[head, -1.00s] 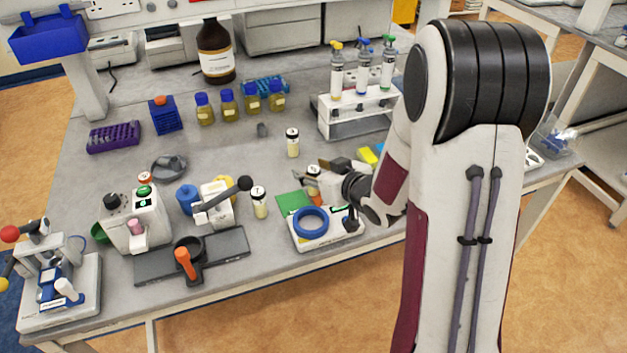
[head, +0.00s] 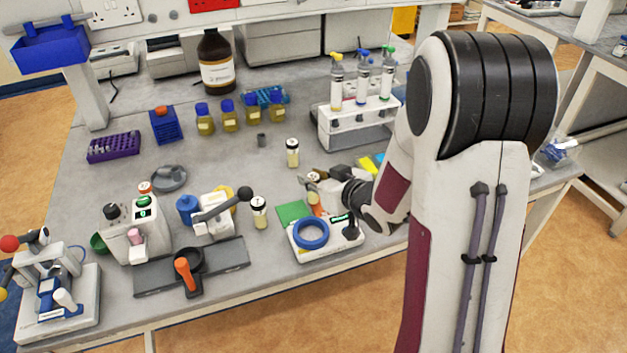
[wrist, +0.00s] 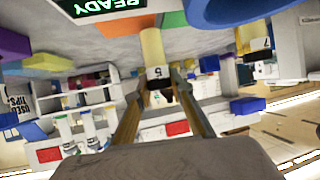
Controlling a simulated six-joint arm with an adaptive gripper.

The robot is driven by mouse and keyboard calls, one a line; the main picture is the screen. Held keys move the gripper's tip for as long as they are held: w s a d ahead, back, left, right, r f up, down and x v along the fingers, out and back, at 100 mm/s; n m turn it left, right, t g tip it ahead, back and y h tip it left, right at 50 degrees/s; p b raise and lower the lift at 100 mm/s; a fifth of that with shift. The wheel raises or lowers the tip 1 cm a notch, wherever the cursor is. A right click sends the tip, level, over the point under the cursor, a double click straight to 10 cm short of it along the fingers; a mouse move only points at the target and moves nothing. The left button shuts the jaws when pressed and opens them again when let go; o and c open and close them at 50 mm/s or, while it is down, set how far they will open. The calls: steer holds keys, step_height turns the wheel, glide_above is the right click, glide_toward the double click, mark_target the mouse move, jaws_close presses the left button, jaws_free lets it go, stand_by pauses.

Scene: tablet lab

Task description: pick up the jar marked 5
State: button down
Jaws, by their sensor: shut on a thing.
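My gripper (wrist: 160,88) is shut on the jar marked 5 (wrist: 153,48). The jar has a pale yellow body, and a white label with a black 5 faces the wrist camera between the two fingers. In the head view, my gripper (head: 322,179) comes from the right, and the held jar (head: 313,194) is partly hidden by it. It is just behind the balance and its green card. I cannot tell for sure whether its base is clear of the bench.
A white balance (head: 340,240) with a blue ring (head: 311,232) stands just in front. Other jars stand nearby (head: 292,153), (head: 259,212). A bottle rack (head: 350,130) is behind. A jar marked 7 (wrist: 252,40) shows in the wrist view. Bare bench lies left of the gripper.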

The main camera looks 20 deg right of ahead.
steer(key=shift+r, duration=4.55)
steer(key=shift+f, duration=0.1)
